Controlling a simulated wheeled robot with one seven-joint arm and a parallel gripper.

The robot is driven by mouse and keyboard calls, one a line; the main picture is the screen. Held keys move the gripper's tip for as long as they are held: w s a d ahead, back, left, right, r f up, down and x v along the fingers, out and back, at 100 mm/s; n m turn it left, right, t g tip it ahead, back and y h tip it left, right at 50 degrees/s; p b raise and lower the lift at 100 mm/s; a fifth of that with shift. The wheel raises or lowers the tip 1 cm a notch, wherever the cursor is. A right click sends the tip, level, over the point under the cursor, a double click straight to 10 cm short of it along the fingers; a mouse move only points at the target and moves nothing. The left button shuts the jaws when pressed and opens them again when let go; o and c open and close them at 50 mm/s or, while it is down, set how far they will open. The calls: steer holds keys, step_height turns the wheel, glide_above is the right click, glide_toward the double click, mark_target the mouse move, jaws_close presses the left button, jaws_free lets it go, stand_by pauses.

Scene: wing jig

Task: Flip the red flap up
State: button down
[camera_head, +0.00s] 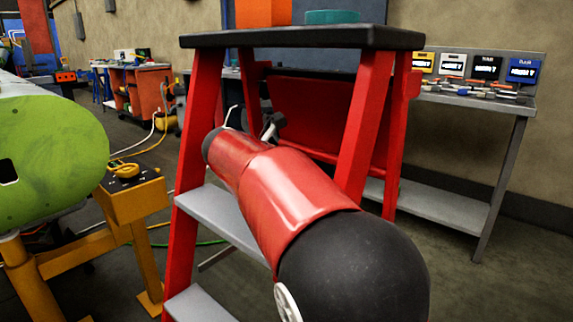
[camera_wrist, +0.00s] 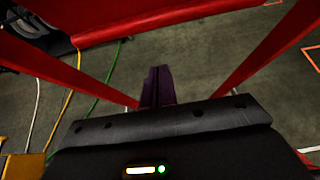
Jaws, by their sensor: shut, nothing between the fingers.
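The red flap (camera_head: 315,112) is a broad red panel between the red legs of a stepladder (camera_head: 300,38), tilted under its black top. In the wrist view the red flap (camera_wrist: 150,18) spans the upper edge, ahead of my fingers. My gripper (camera_wrist: 157,73) is shut and empty, its two dark fingers together. A gap of floor shows between the fingertips and the panel in that picture; I cannot tell the true distance. In the head view my red and black arm reaches between the ladder legs and hides part of my gripper (camera_head: 270,126) and the panel's lower left.
An orange box (camera_head: 263,13) and a teal round object (camera_head: 332,17) stand on the ladder top. Grey steps (camera_head: 215,210) lie beside my arm. A yellow stand (camera_head: 133,197) and green wing part (camera_head: 45,155) are at left. A grey workbench (camera_head: 480,100) is at right. Cables cross the floor.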

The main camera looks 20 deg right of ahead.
steer(key=w+d+f, duration=0.1)
steer(key=w+d, duration=0.3)
steer(key=d, duration=0.2)
steer(key=shift+w+d+p, duration=0.25)
steer(key=shift+d+p, duration=0.15)
